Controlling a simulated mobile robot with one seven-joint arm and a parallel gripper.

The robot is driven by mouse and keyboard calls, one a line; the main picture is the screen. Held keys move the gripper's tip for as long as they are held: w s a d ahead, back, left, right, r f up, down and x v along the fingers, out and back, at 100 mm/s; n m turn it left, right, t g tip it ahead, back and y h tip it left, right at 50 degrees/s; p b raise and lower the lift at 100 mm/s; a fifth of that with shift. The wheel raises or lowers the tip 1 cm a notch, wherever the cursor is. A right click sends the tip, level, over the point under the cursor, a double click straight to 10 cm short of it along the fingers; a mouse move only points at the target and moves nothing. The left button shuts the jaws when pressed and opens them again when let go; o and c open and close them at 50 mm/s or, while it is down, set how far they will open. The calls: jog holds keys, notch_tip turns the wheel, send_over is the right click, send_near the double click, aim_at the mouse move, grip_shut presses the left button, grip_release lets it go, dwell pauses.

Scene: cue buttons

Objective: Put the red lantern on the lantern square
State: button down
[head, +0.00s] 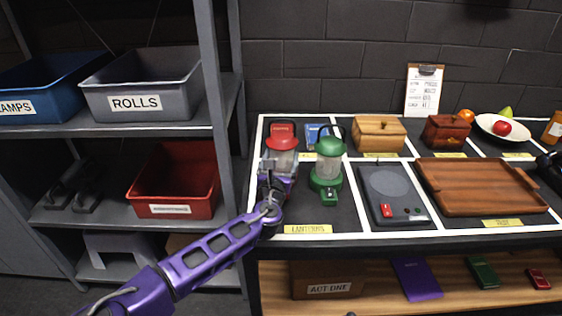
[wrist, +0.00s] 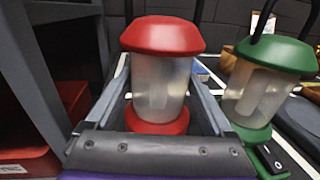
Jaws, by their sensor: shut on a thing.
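The red lantern (head: 283,143) has a red cap, a clear body and a red base. It is upright over the left part of the lantern square (head: 302,216), whose front edge carries a yellow label. In the wrist view the red lantern (wrist: 163,80) stands between the two fingers of my gripper (wrist: 165,110), which is shut on it. My arm hides its base in the head view, so I cannot tell whether it touches the surface. A green lantern (head: 328,165) stands upright just to the right in the same square; it also shows in the wrist view (wrist: 262,85).
Behind the lanterns lie a red item (head: 283,128) and a blue item (head: 318,134). A dark scale-like device (head: 395,190) and a wooden tray (head: 480,180) are to the right. A metal shelf post (head: 217,120) rises close on the left.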

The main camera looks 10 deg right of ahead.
jog(key=shift+f, duration=0.2)
grip_release()
jog(key=shift+r, duration=0.1)
jog(key=v, duration=1.2)
jog(key=shift+a, duration=0.1)
